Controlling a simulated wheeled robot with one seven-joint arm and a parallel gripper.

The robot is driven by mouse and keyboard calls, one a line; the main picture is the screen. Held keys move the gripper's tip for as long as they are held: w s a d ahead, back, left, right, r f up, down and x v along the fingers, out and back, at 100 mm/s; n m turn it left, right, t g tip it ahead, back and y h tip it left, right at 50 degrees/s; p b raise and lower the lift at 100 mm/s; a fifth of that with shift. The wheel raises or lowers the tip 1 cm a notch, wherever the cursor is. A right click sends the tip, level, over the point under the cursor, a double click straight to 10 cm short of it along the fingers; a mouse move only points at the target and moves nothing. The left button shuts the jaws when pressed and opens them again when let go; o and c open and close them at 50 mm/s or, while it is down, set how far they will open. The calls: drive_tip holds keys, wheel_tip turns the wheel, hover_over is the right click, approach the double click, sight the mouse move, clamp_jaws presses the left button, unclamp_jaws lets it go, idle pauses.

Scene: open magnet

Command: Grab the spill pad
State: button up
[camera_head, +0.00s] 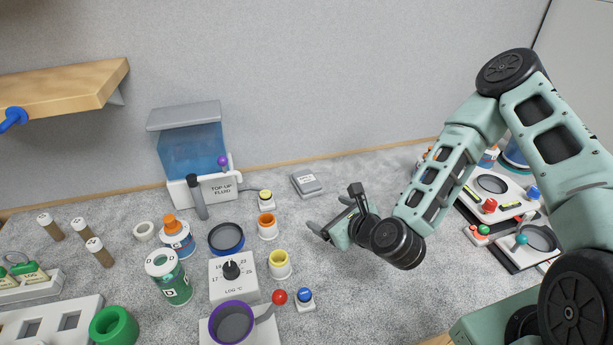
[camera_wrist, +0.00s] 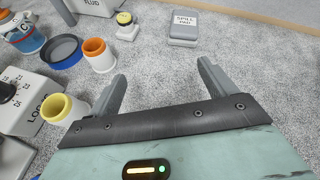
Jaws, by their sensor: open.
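The spill pad (camera_head: 306,182) is a small flat grey block with a lettered top, lying on the speckled grey bench toward the wall. In the wrist view the spill pad (camera_wrist: 184,28) lies ahead of my gripper, beyond the fingertips, and its label reads "SPILL PAD". My gripper (camera_head: 328,218) is in front of the pad and apart from it in the head view. In the wrist view my gripper (camera_wrist: 161,68) has its two grey fingers spread wide, with only bare bench between them.
A yellow-topped button (camera_head: 265,197) stands left of the pad. Orange (camera_head: 267,226) and yellow-rimmed (camera_head: 280,263) cups, a dial box (camera_head: 232,283) and the top-up fluid tank (camera_head: 192,150) stand further left. The wall runs behind the pad. Bench between gripper and pad is clear.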

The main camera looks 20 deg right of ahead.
drive_tip(key=d+m+t+h, duration=0.1)
drive_tip(key=d+m+h, duration=0.1)
drive_tip(key=m, duration=0.2)
drive_tip(key=p, duration=0.5)
approach(311, 186)
drive_tip(key=x, duration=0.4)
drive_tip(key=shift+d+f, duration=0.1)
drive_tip(key=p+x, duration=0.1)
drive_tip(key=x, duration=0.1)
drive_tip(key=p+x, duration=0.2)
drive_tip(key=shift+w+p, duration=0.3)
drive_tip(key=shift+w, duration=0.05)
drive_tip(key=shift+w+f, duration=0.15)
drive_tip(key=shift+w, duration=0.15)
drive_tip(key=c, duration=1)
